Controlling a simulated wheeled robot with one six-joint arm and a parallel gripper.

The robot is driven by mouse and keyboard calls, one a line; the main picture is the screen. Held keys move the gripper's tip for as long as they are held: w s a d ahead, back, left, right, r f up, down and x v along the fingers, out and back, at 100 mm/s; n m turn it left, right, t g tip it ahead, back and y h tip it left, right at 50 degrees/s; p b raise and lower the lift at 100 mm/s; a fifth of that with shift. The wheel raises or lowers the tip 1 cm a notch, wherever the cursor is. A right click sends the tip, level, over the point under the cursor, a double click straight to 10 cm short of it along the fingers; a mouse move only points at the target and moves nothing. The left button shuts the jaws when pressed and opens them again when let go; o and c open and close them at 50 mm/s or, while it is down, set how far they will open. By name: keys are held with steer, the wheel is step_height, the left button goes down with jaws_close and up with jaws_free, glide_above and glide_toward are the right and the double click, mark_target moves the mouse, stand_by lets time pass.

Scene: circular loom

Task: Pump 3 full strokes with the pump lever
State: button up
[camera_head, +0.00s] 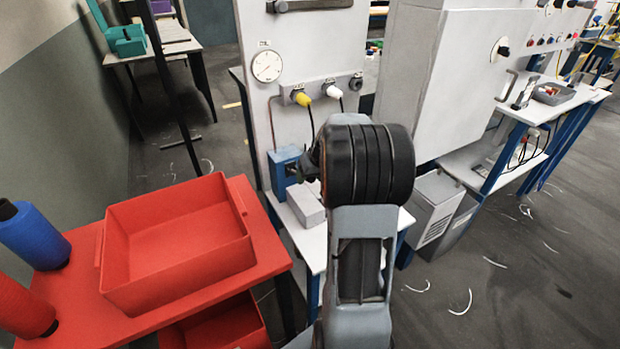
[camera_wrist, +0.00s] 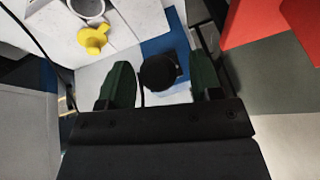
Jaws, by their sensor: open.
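A blue box (camera_head: 285,172), which looks like the pump body, sits on a white shelf below the gauge panel. It also shows in the wrist view (camera_wrist: 165,45). A round black knob (camera_wrist: 158,73), seemingly the end of the pump lever, shows in front of the blue box. The lever's shaft is hidden. My gripper (camera_wrist: 161,88) is open, with one dark green finger on each side of the knob and visible gaps between. I cannot tell whether the knob is at fingertip depth. In the head view my arm hides most of my gripper and the lever.
A white panel carries a gauge (camera_head: 267,66), a yellow plug (camera_head: 302,99) and a white plug (camera_head: 334,91) with hanging cables. A light grey block (camera_head: 306,204) lies beside the blue box. A red bin (camera_head: 247,236) on a red table stands to the left.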

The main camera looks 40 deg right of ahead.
steer(key=shift+w+f, duration=0.15)
steer(key=shift+f, duration=0.2)
steer(key=shift+c, duration=0.4)
jaws_close()
